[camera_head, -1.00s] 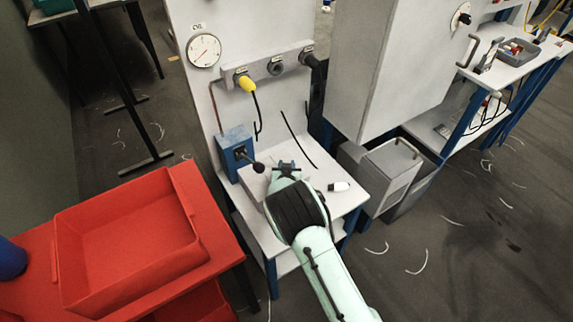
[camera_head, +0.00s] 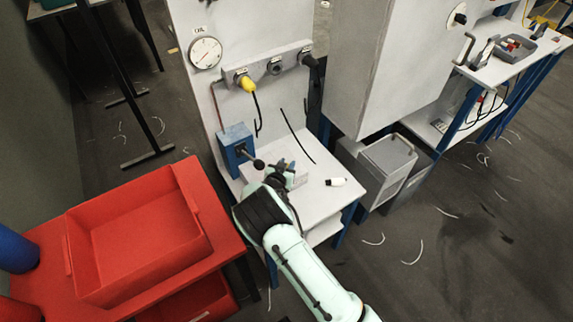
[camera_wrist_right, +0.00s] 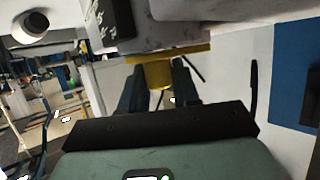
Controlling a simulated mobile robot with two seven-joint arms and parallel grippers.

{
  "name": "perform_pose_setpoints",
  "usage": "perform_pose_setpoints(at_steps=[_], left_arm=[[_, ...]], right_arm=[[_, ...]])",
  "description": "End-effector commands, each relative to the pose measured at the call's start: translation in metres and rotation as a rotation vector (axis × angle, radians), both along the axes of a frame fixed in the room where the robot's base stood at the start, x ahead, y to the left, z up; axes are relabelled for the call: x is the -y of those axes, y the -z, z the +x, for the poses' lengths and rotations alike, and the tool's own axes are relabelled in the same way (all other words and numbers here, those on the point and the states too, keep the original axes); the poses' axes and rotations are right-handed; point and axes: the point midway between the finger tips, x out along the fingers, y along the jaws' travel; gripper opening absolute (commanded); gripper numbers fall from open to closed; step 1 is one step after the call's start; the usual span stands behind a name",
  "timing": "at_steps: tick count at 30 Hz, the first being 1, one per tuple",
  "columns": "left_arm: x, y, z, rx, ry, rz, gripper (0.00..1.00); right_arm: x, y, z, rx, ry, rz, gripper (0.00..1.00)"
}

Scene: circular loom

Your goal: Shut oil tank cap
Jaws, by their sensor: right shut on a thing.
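My right gripper (camera_head: 281,166) is over the white shelf of the loom stand, at the right of a blue box with a black-knobbed lever. In the right wrist view, its two dark fingers (camera_wrist_right: 160,88) are shut on a yellow-brass cap (camera_wrist_right: 158,74), with a wider brass rim just beyond it. A pale grey block (camera_head: 298,180), perhaps the oil tank, shows beside the fingers in the head view; the arm hides part of it. I cannot tell how far the cap is closed. My left gripper is not in view.
The blue lever box (camera_head: 235,146) stands close to the gripper. A small white bottle with a dark end (camera_head: 336,182) lies on the shelf. The oil gauge (camera_head: 206,53) and yellow plug (camera_head: 246,84) are on the panel behind. A red tray (camera_head: 196,205) is at left.

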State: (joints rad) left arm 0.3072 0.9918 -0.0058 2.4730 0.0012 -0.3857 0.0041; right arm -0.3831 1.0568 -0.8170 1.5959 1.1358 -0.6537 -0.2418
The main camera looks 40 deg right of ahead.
Motion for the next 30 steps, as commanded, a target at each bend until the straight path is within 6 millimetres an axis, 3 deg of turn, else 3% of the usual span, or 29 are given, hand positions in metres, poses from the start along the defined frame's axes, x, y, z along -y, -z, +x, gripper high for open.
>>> perform_pose_setpoints(at_steps=[3,4,6,19,30], left_arm=[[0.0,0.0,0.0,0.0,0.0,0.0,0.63],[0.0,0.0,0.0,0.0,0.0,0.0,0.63],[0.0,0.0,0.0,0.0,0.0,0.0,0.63],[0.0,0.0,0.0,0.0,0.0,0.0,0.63],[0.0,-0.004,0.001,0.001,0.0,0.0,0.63]], right_arm=[[-0.001,0.0,0.0,0.0,-0.001,0.002,0.0],[-0.001,0.0,0.0,0.0,-0.001,0.002,0.34],[0.0,0.0,0.0,0.001,-0.001,0.001,0.52],[-0.009,-0.005,-0.006,0.0,-0.001,0.0,0.52],[-0.068,-0.035,-0.049,0.001,-0.004,0.003,0.52]])
